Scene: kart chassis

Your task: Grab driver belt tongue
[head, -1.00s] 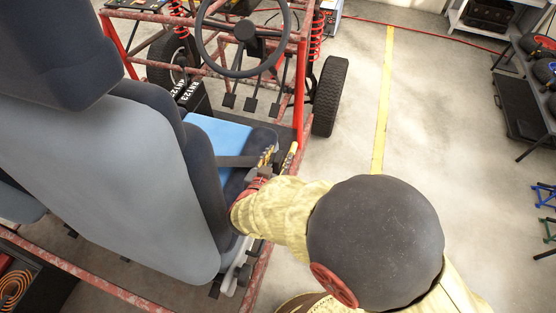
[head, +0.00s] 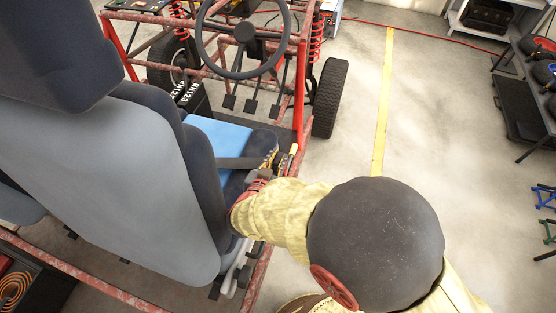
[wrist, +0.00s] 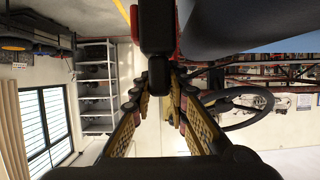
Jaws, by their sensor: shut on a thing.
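The driver belt tongue (wrist: 157,45) is a dark piece at the top centre of the wrist view. My gripper's yellow-and-black fingers (wrist: 160,78) converge on its lower end and are shut on it. In the head view my gripper (head: 279,160) is beside the right edge of the driver seat (head: 150,180), where a dark belt strap (head: 236,162) runs across the blue cushion toward it. The tongue itself cannot be made out in the head view, and my arm covers part of the seat's side.
The red kart frame (head: 300,95) stands close by, with the steering wheel (head: 243,73) ahead of the seat and a front wheel (head: 330,97) to the right. Open floor with a yellow line (head: 383,100) lies to the right.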

